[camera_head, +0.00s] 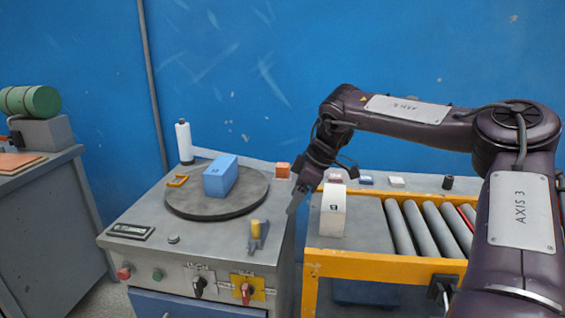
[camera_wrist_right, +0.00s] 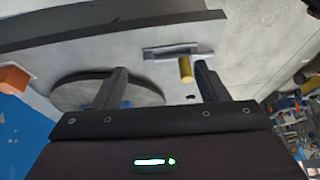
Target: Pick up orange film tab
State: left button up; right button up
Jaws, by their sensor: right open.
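The orange film tab (camera_head: 283,169) is a small orange block at the back right corner of the grey machine top, at the end of a pale strip along the back edge. In the right wrist view an orange block (camera_wrist_right: 14,79) shows at the left edge, outside the fingers. My right gripper (camera_head: 294,207) points down near the machine's right edge, in front of the tab and apart from it. Its two fingers stand open in the right wrist view (camera_wrist_right: 161,86), with nothing held. My left gripper is not in view.
A round turntable (camera_head: 185,208) carries a blue box (camera_head: 219,180) and an orange bracket (camera_head: 177,181). A yellow-topped lever (camera_head: 255,229) stands near the front edge. A white bottle (camera_head: 184,142) stands behind. A white carton (camera_head: 333,212) stands on the roller conveyor's table to the right.

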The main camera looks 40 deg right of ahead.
aim_at(281, 168)
jog(key=i+l, duration=0.45)
jog(key=l, duration=0.15)
jog(key=i+l, duration=0.4)
jog(key=l, duration=0.15)
